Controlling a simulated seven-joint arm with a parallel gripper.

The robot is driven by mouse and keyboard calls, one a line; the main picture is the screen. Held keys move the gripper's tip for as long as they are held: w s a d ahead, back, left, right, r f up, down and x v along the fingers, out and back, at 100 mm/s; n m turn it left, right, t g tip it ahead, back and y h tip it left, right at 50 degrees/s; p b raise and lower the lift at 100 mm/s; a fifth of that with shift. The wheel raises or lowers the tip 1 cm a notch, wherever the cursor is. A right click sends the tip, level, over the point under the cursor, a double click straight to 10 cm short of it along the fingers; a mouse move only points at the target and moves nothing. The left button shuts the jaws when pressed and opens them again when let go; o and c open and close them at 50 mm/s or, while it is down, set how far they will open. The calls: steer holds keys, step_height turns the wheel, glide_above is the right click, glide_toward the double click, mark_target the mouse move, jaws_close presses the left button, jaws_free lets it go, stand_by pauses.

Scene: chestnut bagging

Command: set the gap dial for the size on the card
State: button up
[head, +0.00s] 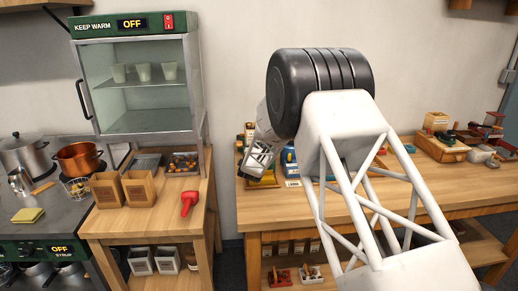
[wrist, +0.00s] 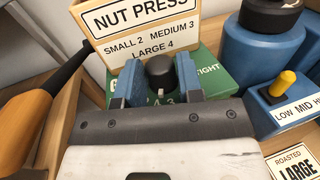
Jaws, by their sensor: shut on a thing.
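The gap dial (wrist: 160,70) is a dark round knob in the wrist view, on a green panel (wrist: 208,72) with partly hidden white lettering that includes "TIGHT" and a 3. My gripper (wrist: 156,82) has its blue fingers on either side of the knob, shut on it. The knob's pointer setting is unclear. Behind it a sign (wrist: 135,30) reads "NUT PRESS, SMALL 2, MEDIUM 3, LARGE 4". A card (wrist: 297,163) at lower right reads "ROASTED LARGE", partly cut off. In the head view my arm hides most of this spot.
A blue device with a yellow lever (wrist: 283,84), marked "LOW MID HI", stands close right of my gripper. A wooden-handled tool (wrist: 28,120) lies at left. In the head view, the warming cabinet (head: 138,80) and red scoop (head: 189,202) are on the left; the right workbench (head: 435,195) has free room.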

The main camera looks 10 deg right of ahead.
steer(key=shift+f+m+h, duration=0.1)
steer(key=shift+m+h, duration=0.3)
steer(key=shift+h, duration=0.2)
steer(key=o, duration=0.9)
steer(key=shift+s+a, duration=0.1)
steer(key=shift+s, duration=0.05)
steer(key=shift+v, duration=3.8)
